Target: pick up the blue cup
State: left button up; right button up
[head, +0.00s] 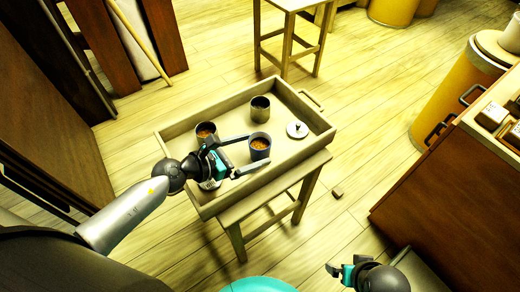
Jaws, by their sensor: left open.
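The blue cup (260,153) stands upright in the wooden tray (180,126), with orange-brown contents showing at its mouth. My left gripper (256,150) is open, coming from the left, with one finger near each side of the cup. I cannot tell whether either finger touches it. My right gripper (338,269) is low at the bottom right, away from the tray; its finger gap is unclear.
In the tray are a dark cup (206,128) with brown contents, an olive-grey cup (260,108) and a pale knobbed lid (297,130). A stool (290,4) stands behind, a cabinet (450,190) at right. A small block (337,193) lies on the floor.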

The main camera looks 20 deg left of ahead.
aim_at(267, 145)
pick_arm(q)
jog(key=shift+x, duration=1.2)
jog(key=b+x, duration=0.1)
jog(key=x, duration=0.1)
jog(key=shift+w+d+f+b, duration=0.15)
jog(key=shift+w+f+b, duration=0.15)
jog(key=shift+b, duration=0.1)
jog(key=shift+x, duration=0.8)
pick_arm(e)
jog(key=shift+t, duration=0.4)
jog(key=shift+w+r, duration=0.2)
jog(key=shift+r, duration=0.6)
jog(key=shift+w+r, duration=0.15)
jog(key=shift+r, duration=0.7)
jog(key=shift+w+r, duration=0.2)
jog(key=shift+r, duration=0.6)
pick_arm(q)
jog(key=c, duration=1.4)
jog(key=shift+c, duration=0.4)
jog(key=shift+r, duration=0.15)
jog(key=shift+r, duration=0.1)
